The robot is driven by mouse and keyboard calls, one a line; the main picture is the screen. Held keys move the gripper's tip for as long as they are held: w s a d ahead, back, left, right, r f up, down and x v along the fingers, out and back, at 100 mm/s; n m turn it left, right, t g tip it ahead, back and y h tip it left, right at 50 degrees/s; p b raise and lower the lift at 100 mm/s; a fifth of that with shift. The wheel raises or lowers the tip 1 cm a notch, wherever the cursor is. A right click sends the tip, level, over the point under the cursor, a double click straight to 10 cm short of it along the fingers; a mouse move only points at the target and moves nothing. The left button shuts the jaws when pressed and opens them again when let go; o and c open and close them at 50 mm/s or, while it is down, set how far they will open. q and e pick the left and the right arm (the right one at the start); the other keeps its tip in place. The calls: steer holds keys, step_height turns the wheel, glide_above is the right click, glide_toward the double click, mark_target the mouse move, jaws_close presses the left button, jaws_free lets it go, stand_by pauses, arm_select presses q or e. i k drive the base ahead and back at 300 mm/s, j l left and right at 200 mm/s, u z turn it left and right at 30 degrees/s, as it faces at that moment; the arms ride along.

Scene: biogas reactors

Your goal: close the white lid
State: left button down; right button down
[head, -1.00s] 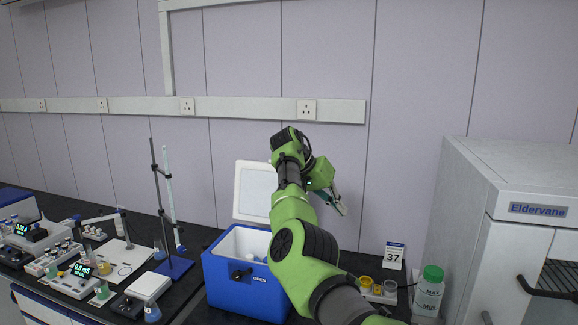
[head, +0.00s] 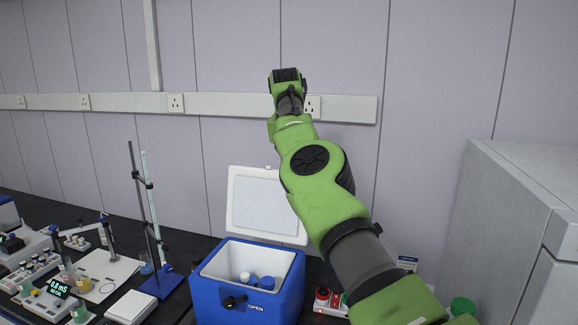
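The white lid (head: 262,203) stands raised, upright, at the back of the blue cooler box (head: 237,302). Its right part is hidden behind my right arm. The box is open at the top, with white inner walls and a few blue- and white-topped containers (head: 262,283) inside. My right arm comes in from the lower right and reaches up past the lid's right side, ending high before the wall. My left gripper is not in view.
A retort stand (head: 160,281) with a blue base stands left of the box. Further left are a white plate device (head: 131,307) and several small instruments and vials. A large grey cabinet (head: 520,200) stands at the right.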

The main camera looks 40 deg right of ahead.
mark_target(258, 207)
steer(key=i+l, duration=0.35)
steer(key=l, duration=0.15)
steer(key=i+l, duration=0.35)
steer(key=l, duration=0.15)
